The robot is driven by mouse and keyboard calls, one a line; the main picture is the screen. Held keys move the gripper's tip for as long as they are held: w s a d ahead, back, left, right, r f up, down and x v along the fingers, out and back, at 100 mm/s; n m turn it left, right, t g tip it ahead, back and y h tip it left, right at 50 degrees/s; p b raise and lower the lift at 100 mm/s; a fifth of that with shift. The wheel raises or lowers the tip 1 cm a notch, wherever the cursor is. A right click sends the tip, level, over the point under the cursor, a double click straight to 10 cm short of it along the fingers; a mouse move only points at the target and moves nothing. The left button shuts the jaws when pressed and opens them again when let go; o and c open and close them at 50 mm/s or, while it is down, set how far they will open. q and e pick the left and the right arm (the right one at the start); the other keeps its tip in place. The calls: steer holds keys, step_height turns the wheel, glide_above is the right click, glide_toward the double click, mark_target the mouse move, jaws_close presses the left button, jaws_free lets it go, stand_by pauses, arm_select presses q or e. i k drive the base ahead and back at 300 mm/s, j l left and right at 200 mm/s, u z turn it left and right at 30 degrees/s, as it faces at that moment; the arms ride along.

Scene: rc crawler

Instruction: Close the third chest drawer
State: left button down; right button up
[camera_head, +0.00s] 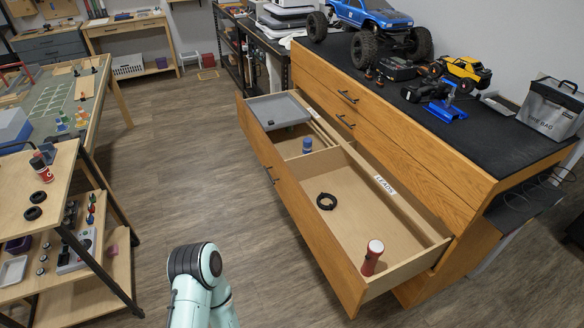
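The wooden chest (430,150) stands at the right with a black mat on top. One of its drawers (330,262), the third front counting down, is pulled far out to the left. A dark handle (270,175) is on its front. Inside are a grey tray (278,110), a blue-capped bottle (307,145), a black ring (326,201) and a red cylinder (372,257) with a white top. A label reading "LEADS" is on the inner back edge. The two upper drawers, with handles (348,97), look shut. Neither gripper shows; only a pale green arm link of mine is at the bottom centre.
Wooden floor (190,150) is clear between the open drawer and the shelf unit (60,250) at the left. A blue truck (375,22), a yellow vehicle (462,72) and a grey bag (550,107) stand on the chest top.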

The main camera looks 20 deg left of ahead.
mark_target(372, 203)
steer(key=i+j, duration=0.2)
steer(key=j, duration=0.15)
steer(key=i+j+z, duration=0.1)
steer(key=j, duration=0.3)
steer(key=i+j, duration=0.3)
steer(key=i+j+z, duration=0.1)
steer(key=j, duration=0.35)
steer(key=i+j, duration=0.25)
steer(key=j, duration=0.15)
